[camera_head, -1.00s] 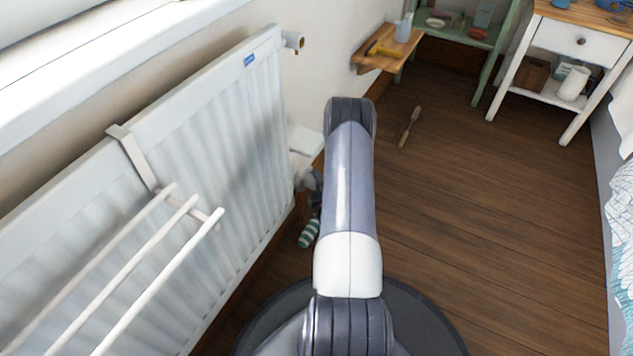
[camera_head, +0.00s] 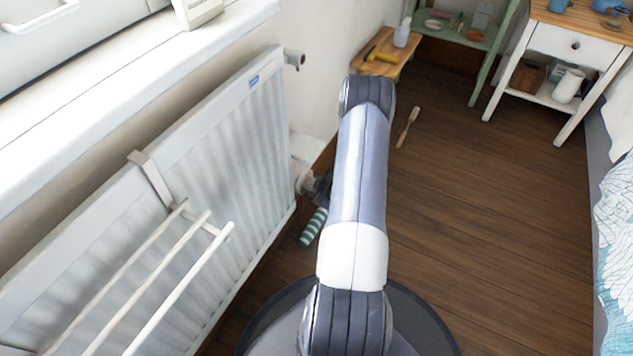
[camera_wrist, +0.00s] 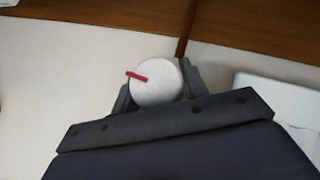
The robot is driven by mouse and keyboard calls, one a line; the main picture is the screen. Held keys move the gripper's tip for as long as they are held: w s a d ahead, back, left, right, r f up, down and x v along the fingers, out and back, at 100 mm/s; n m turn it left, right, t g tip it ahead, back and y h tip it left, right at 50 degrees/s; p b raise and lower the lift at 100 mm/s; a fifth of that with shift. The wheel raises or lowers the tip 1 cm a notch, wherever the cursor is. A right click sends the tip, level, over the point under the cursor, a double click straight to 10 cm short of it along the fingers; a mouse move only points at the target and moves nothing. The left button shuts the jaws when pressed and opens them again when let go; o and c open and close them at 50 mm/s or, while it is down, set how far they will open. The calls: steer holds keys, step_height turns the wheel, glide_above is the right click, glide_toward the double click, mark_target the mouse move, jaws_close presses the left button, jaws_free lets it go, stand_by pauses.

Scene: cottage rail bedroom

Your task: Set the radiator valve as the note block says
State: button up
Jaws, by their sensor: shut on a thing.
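The radiator (camera_head: 235,130) stands along the left wall in the head view, and its valve knob (camera_head: 304,183) is at the lower right end. In the wrist view the knob (camera_wrist: 160,90) is a round white cap with a red mark pointing left and slightly up. My gripper (camera_wrist: 154,88) is shut on the knob, one dark finger on each side. In the head view my gripper (camera_head: 321,188) is small and partly hidden behind my arm. No readable note shows; a cream block-like object (camera_head: 198,12) on the windowsill is cut off by the top edge, its face unreadable.
A white rail rack (camera_head: 165,285) hangs on the radiator and juts into the room. A green-striped roll (camera_head: 313,227) lies on the floor below the valve. A brush (camera_head: 407,127) lies farther off. The wooden floor (camera_head: 480,220) to the right is clear.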

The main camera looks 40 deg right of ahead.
steer(key=y+p, duration=0.1)
steer(key=p, duration=0.1)
steer(key=m+g+y+p, duration=0.1)
steer(key=p, duration=0.1)
steer(key=shift+r+m+y, duration=0.15)
steer(key=shift+m+y, duration=0.15)
steer(key=shift+f+m+g+y+p, duration=0.2)
steer(key=shift+m+g+y+p, duration=0.35)
steer(key=shift+y, duration=0.55)
steer(key=m+y+b, duration=0.1)
steer(key=g+y+b, duration=0.1)
steer(key=shift+a+f+m+y, duration=0.1)
steer(key=shift+f+m+y, duration=0.1)
steer(key=shift+m+y, duration=0.2)
steer(key=shift+r+m+y+b, duration=0.2)
steer(key=shift+m+y+b, duration=0.15)
steer(key=shift+y+b, duration=0.55)
steer(key=shift+r+g, duration=0.1)
steer(key=shift+g, duration=0.15)
steer(key=o, duration=1)
steer(key=shift+a, duration=0.1)
